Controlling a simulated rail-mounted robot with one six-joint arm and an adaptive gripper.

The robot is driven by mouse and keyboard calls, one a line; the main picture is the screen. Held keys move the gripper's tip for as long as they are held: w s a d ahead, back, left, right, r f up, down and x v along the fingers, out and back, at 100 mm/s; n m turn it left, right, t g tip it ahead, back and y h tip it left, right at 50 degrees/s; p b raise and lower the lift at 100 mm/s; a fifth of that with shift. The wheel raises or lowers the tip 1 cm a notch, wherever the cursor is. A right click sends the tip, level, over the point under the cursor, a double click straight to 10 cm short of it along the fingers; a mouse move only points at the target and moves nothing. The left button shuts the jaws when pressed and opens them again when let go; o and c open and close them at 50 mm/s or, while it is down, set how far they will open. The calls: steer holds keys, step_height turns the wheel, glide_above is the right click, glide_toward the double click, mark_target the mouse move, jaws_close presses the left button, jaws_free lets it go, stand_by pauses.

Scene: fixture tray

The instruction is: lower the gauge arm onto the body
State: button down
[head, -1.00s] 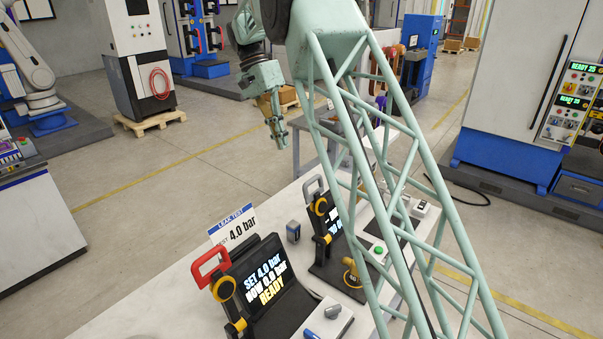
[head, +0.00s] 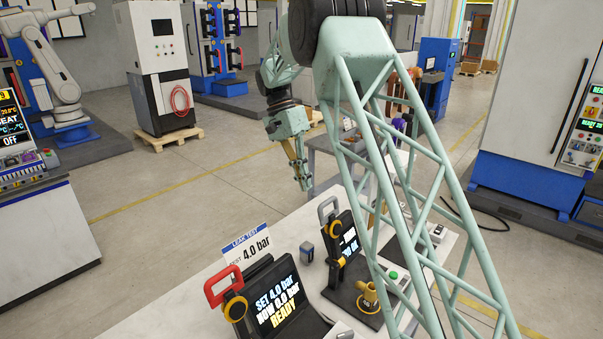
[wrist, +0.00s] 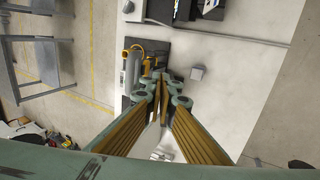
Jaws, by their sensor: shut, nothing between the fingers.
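The gauge arm (head: 346,240) is a dark upright panel with a grey handle, an orange ring joint and a lit display. It stands raised at the back of a dark base on the white table. The brass-yellow body (head: 368,297) sits on the front of that base, apart from the arm. My gripper (head: 303,184) is shut and empty in the air above and behind the gauge arm, pointing down. In the wrist view its fingers (wrist: 166,84) overlap the fixture, and the grey handle (wrist: 127,78) shows to their left. Part of the fixture is hidden behind the fingers.
A leak-test stand (head: 277,301) with a red handle and a READY display is at the table's front left. My lattice column covers the table's right side. The floor left of the table is clear.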

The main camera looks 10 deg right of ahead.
steer(key=shift+s+d+f+p, duration=0.1)
steer(key=shift+s+d+f, duration=0.3)
steer(key=shift+s+d, duration=0.25)
steer(key=shift+s+d+f+p, duration=0.1)
steer(key=shift+s+d+f, duration=0.35)
steer(key=shift+s, duration=0.25)
steer(key=shift+s+d+f+p, duration=0.1)
steer(key=shift+s+d+f, duration=0.35)
steer(key=shift+s, duration=0.25)
steer(key=shift+s+d+r+b, duration=0.15)
steer(key=shift+s+d+b, duration=0.05)
steer(key=shift+d+b, duration=0.1)
steer(key=shift+s+r, duration=0.1)
steer(key=shift+s, duration=0.1)
